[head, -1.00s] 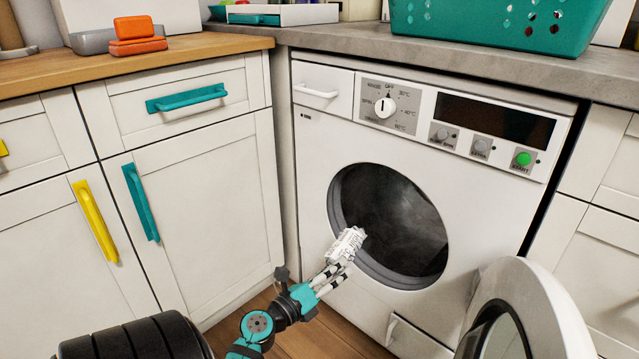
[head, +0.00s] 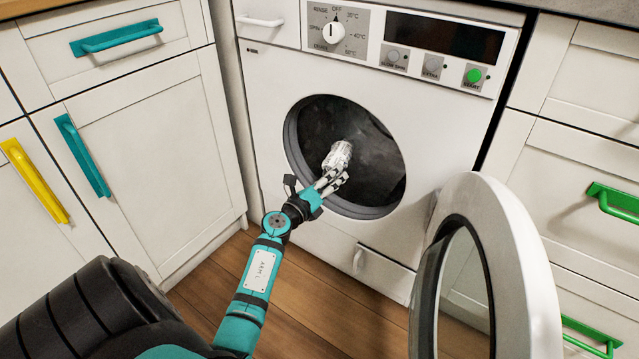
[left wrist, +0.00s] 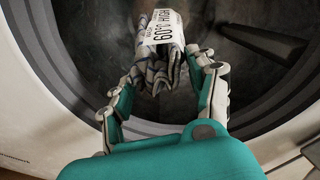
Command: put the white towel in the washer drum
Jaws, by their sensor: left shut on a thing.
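The white towel (head: 338,154) is a small bundle with a printed label reading "60°C HIGH" in the left wrist view (left wrist: 160,52). My left gripper (head: 331,180) is shut on it, with fingers on both sides of the bundle. The gripper and towel are at the opening of the washer drum (head: 372,150), which is dark grey inside. In the left wrist view the towel shows against the drum interior (left wrist: 220,75), within the ring of the opening. How deep it is inside is hard to tell. My right gripper is not in view.
The washer's round door (head: 530,265) stands open at the lower right of the opening. The white washer front (head: 270,90) surrounds the drum. Cabinets with a teal handle (head: 82,155) stand left, and a green handle (head: 612,202) shows right. Wooden floor (head: 300,300) lies below.

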